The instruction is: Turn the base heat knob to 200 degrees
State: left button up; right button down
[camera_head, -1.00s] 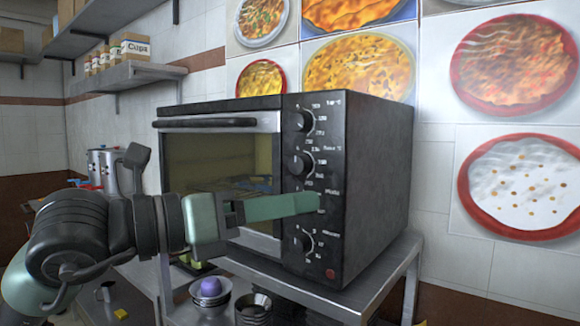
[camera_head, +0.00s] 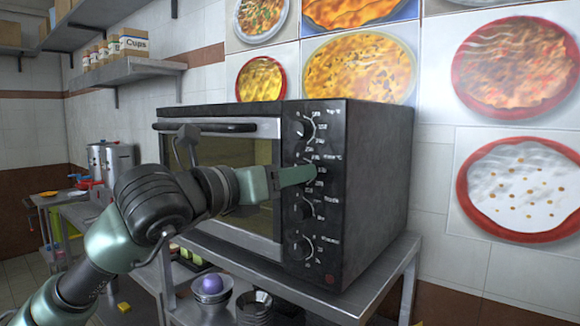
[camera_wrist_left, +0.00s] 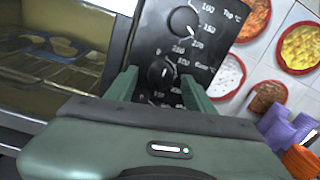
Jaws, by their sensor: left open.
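The black toaster oven (camera_head: 362,190) stands on a metal table, its control panel on the right of its door. In the left wrist view the base heat knob (camera_wrist_left: 162,72) is the second from the top, below the top heat knob (camera_wrist_left: 183,21). My left gripper (camera_head: 302,175) is open in front of the panel at the base knob's height and hides that knob in the head view. In the wrist view its fingers (camera_wrist_left: 160,84) lie on either side of the base knob. I cannot tell whether they touch it, or its exact setting. My right gripper is not in view.
The top heat knob (camera_head: 302,126) is above my gripper, and two more knobs, including the lowest (camera_head: 302,249), are below. The oven door handle (camera_head: 205,128) sticks out at left. Bowls (camera_head: 255,305) stand on the shelf below.

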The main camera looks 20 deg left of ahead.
pick_arm(q)
jog(key=shift+w+d, duration=0.2)
jog(key=shift+w, duration=0.15)
grip_shut()
